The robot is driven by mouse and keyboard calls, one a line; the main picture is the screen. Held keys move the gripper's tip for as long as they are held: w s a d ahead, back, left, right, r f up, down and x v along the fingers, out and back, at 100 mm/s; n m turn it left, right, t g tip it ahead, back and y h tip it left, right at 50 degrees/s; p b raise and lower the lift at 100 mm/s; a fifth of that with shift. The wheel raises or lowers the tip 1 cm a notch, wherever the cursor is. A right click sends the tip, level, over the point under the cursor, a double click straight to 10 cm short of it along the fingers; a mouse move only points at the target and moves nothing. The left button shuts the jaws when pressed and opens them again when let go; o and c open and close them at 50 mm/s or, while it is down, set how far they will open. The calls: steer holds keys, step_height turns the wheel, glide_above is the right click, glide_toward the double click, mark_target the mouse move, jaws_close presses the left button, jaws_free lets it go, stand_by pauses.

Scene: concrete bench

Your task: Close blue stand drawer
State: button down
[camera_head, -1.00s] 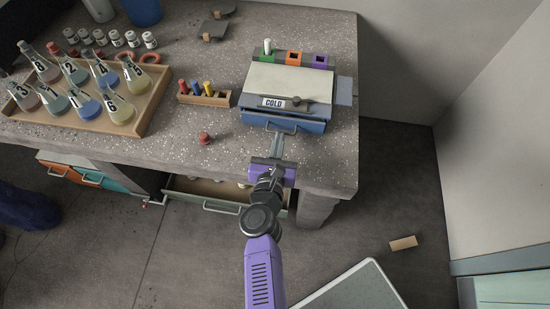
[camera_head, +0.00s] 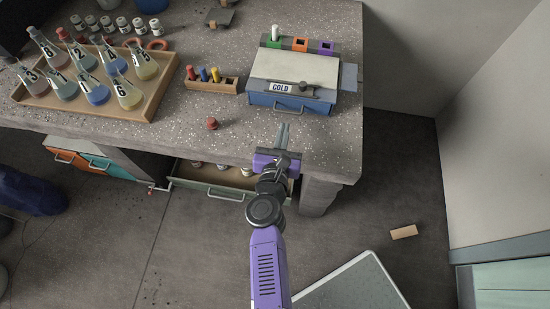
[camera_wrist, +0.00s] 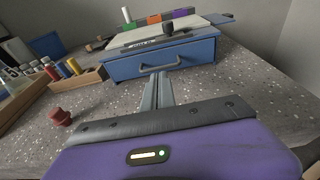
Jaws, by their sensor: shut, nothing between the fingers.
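The blue stand (camera_head: 292,78) sits near the right end of the bench, with a pale top and a COLD label on its front. Its blue drawer (camera_head: 290,104) looks flush with the stand's front; the wrist view shows the drawer front (camera_wrist: 160,62) with a grey bar handle (camera_wrist: 160,66). My gripper (camera_head: 283,135) is shut and empty. It is in front of the drawer, towards the bench's front edge, with a gap between fingertips and drawer. In the wrist view the fingertips (camera_wrist: 157,82) point at the handle.
A small red stopper (camera_head: 212,123) lies left of my gripper. A wooden block with coloured vials (camera_head: 211,85) and a flask tray (camera_head: 152,108) stand farther left. An open drawer (camera_head: 222,183) holding several items juts out below the bench edge.

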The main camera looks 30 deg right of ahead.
steer(key=b+v, duration=0.1)
steer(key=v, duration=0.8)
steer(key=shift+s+a, duration=0.15)
